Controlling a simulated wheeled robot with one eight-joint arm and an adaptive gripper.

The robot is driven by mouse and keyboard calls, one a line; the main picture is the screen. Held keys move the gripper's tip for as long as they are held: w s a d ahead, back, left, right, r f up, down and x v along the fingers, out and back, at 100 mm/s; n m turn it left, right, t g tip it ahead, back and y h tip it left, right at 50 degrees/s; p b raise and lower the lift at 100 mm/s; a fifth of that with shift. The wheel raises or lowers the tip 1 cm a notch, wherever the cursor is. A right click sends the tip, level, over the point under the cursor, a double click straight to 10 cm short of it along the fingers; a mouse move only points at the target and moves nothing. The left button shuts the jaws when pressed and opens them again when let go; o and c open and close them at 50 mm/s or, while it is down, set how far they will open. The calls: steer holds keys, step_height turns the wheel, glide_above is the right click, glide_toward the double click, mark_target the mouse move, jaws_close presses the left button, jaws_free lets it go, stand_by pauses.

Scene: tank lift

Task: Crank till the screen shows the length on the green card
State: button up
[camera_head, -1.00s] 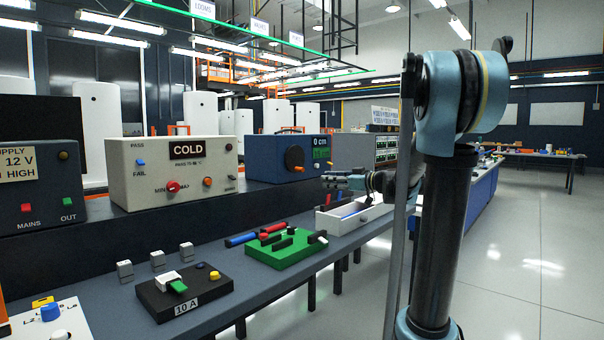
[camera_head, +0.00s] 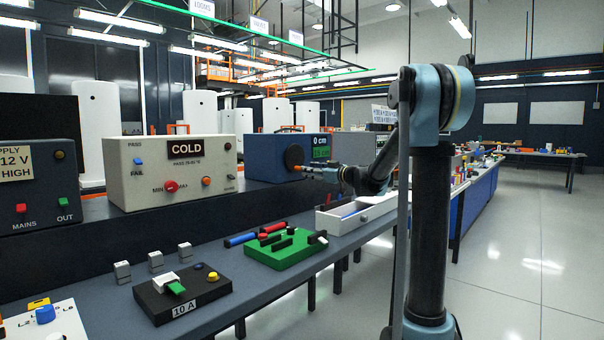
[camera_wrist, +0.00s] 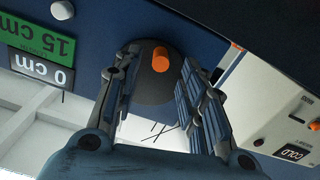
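The blue box (camera_head: 262,157) stands on the raised shelf behind the bench. Its screen reads 0 cm in the head view (camera_head: 320,141) and upside down in the wrist view (camera_wrist: 41,68). The green card (camera_wrist: 42,37) beside the screen reads 15 cm. The dark round crank disc (camera_wrist: 152,87) carries an orange knob (camera_wrist: 159,59). My gripper (camera_wrist: 160,65) is open, its two fingers on either side of the knob with gaps. In the head view my gripper (camera_head: 310,170) is at the front of the crank, hiding part of it.
The COLD tester box (camera_head: 172,170) stands left of the blue box. A green block with coloured pieces (camera_head: 275,255) and a white open tray (camera_head: 345,217) lie on the bench below my arm. A grey box (camera_head: 352,146) stands to the right.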

mark_target(299, 158)
steer(key=x, duration=0.5)
steer(key=shift+w+a, duration=0.15)
steer(key=shift+a, duration=0.15)
jaws_close()
